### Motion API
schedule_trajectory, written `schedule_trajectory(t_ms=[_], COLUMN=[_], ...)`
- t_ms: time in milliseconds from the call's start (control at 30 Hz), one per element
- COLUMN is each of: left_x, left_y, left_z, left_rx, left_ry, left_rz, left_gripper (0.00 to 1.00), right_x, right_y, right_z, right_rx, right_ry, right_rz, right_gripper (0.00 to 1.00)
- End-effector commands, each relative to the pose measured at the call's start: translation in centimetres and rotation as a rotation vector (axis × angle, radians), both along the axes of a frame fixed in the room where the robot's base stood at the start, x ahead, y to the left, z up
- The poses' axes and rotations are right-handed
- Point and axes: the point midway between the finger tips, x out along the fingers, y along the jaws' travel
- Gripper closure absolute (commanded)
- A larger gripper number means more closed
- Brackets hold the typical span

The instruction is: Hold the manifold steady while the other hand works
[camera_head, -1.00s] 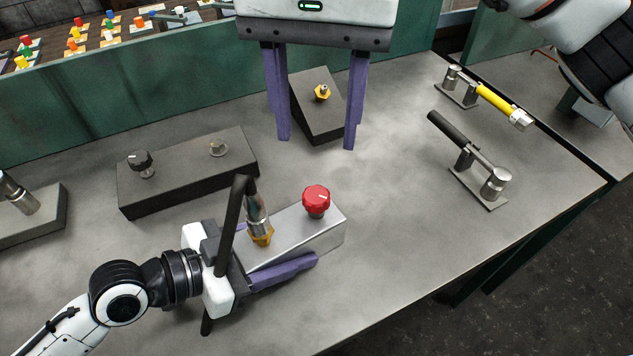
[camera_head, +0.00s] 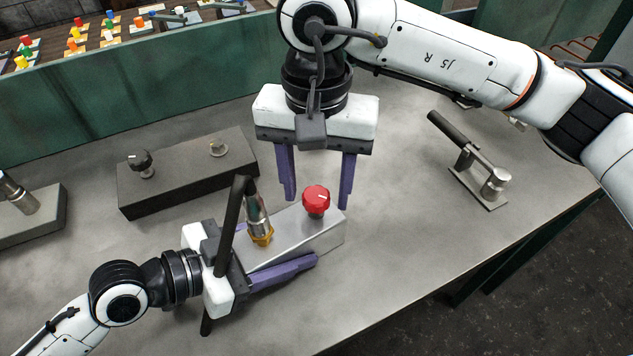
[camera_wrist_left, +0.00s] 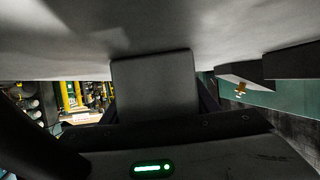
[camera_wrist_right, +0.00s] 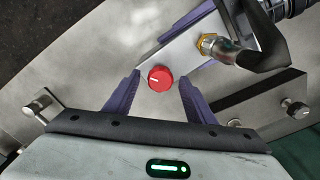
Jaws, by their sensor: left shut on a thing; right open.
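The manifold (camera_head: 325,236) is a silver block lying on the bench, with a red knob (camera_head: 316,200) on its right end and a brass-based fitting (camera_head: 260,233) on its left end. My left gripper (camera_head: 285,262) is shut on the manifold from the left, its purple fingers along the block's sides. In the left wrist view a grey block end (camera_wrist_left: 155,85) shows between the fingers. My right gripper (camera_head: 317,202) is open and empty, pointing down behind and above the red knob. In the right wrist view the red knob (camera_wrist_right: 160,78) appears between its two fingers.
A dark block (camera_head: 188,175) with a black knob and a small fitting stands behind left. Another block (camera_head: 30,212) with a fitting is at the far left. A black-handled lever clamp (camera_head: 475,172) stands at right. The bench's front middle is clear.

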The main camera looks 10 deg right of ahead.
Motion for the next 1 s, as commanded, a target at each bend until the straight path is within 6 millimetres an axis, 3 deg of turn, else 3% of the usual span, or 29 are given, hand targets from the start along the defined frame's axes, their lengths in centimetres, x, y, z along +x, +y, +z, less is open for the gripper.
schedule_trajectory(t_ms=[67,333,667,1000], left_x=[0.04,0.04,0.05,0.06], left_y=[-0.01,-0.01,-0.01,0.00], left_z=[0.08,0.09,0.09,0.09], left_rx=[-0.002,-0.002,-0.002,-0.002], left_ry=[-0.001,-0.001,-0.001,-0.001], left_rz=[0.001,0.001,0.001,0.001], left_gripper=[0.87,0.87,0.87,0.87], right_x=[0.00,0.01,0.03,0.00], right_y=[0.00,0.00,-0.02,-0.05], right_z=[0.02,0.05,0.10,0.10], right_rx=[0.000,0.000,0.000,0.000], right_ry=[0.000,0.000,-0.001,0.000], right_rz=[0.000,0.000,-0.050,-0.289], right_gripper=[0.50,0.91,0.92,0.92])
